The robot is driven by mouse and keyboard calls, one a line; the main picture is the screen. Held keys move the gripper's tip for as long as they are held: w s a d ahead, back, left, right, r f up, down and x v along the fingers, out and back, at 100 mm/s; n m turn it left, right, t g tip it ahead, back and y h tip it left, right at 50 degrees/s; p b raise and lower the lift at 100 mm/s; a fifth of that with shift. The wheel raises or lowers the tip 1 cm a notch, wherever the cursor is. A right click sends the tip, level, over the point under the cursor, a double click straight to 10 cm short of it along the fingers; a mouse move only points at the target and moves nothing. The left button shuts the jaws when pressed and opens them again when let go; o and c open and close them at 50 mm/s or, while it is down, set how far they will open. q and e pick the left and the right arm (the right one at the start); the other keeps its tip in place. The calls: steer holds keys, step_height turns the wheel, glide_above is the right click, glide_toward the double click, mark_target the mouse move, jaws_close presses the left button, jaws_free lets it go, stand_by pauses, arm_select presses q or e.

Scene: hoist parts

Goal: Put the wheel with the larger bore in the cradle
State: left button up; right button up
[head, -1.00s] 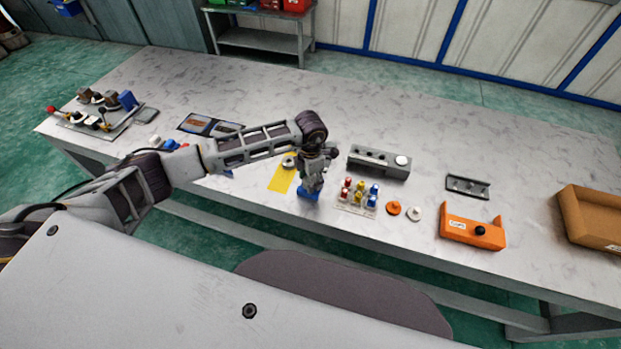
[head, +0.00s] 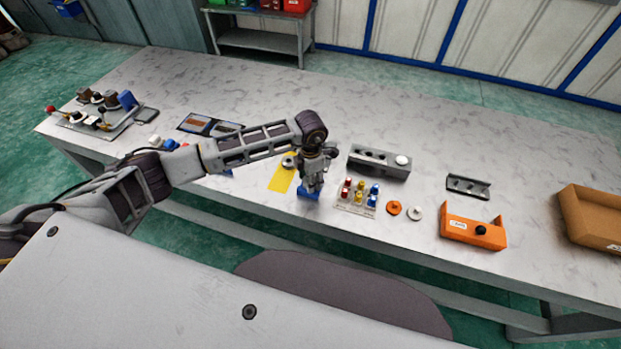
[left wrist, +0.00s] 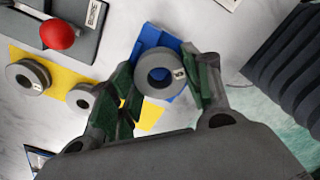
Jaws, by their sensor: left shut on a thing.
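My left gripper (left wrist: 164,82) is shut on a grey wheel (left wrist: 149,83) with a round bore and a small white label. The wheel sits between the green finger pads, over a blue block (left wrist: 150,37) that looks like the cradle. I cannot tell whether the wheel touches it. In the head view my left gripper (head: 309,185) is right above the blue block (head: 306,196) and hides the held wheel. Two other grey wheels, one at the left (left wrist: 28,77) and a smaller-looking one (left wrist: 82,97), lie at the yellow mat (left wrist: 62,78). My right gripper is not in view.
Right of the gripper stand a rack of coloured pieces (head: 358,196), a grey block (head: 378,163), an orange disc (head: 394,208) and a white disc (head: 416,213). An orange holder (head: 473,232) and cardboard box (head: 590,220) are further right.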

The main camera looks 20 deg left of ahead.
arm_select(q)
steer(key=shift+s+f, duration=0.15)
steer(key=shift+f, duration=0.1)
steer(key=o, duration=1.3)
steer(key=shift+r, duration=0.1)
steer(key=shift+r, duration=0.15)
steer(key=shift+r+p, duration=0.35)
steer(key=shift+r, duration=0.2)
step_height(320, 180, up, 6)
steer(key=p, duration=0.3)
steer(key=shift+f, duration=0.15)
